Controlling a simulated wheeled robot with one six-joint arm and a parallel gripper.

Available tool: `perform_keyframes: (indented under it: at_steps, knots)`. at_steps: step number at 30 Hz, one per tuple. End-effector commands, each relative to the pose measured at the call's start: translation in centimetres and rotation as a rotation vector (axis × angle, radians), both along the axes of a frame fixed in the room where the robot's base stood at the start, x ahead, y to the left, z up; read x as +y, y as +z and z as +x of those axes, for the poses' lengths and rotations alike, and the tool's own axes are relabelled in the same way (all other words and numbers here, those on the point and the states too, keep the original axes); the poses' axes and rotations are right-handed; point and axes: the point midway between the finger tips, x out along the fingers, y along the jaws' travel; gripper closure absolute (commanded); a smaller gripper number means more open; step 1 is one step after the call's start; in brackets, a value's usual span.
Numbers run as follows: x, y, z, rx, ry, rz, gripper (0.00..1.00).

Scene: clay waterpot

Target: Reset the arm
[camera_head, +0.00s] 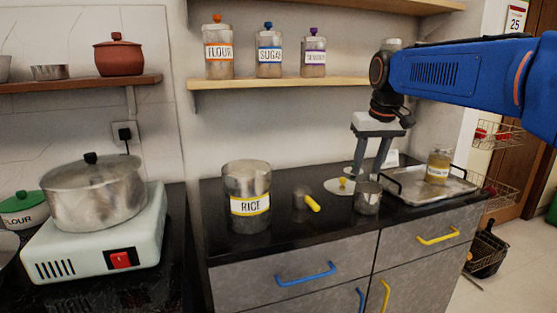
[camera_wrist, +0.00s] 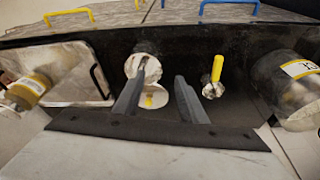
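My blue arm reaches in from the right in the head view. My gripper (camera_head: 366,172) points down above the black counter, behind the small metal cup (camera_head: 367,198). Its two fingers are spread apart with nothing held between them. The wrist view also shows my gripper (camera_wrist: 160,80) with both fingers apart over the counter. A pale round lid with a yellow knob (camera_head: 342,186) lies on the counter below it. It shows between the fingers in the wrist view (camera_wrist: 149,101).
A metal tray (camera_head: 408,190) bearing a jar (camera_head: 438,168) is to the right. A wooden shelf (camera_head: 285,83) with labelled jars is behind. A pot (camera_head: 95,192) sits on the stove at left.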

Motion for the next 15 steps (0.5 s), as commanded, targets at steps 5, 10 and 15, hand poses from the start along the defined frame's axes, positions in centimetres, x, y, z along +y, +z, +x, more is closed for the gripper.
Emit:
perform_keyframes:
  at_steps: [5,10,15]
  knots:
    - [-0.4,-0.3,-1.9,-0.008,-0.006,0.001,0.62]
    - [-0.9,-1.1,-4.2,-0.018,-0.014,0.001,0.62]
    - [-1.5,-2.4,-7.5,-0.032,-0.027,0.002,0.62]
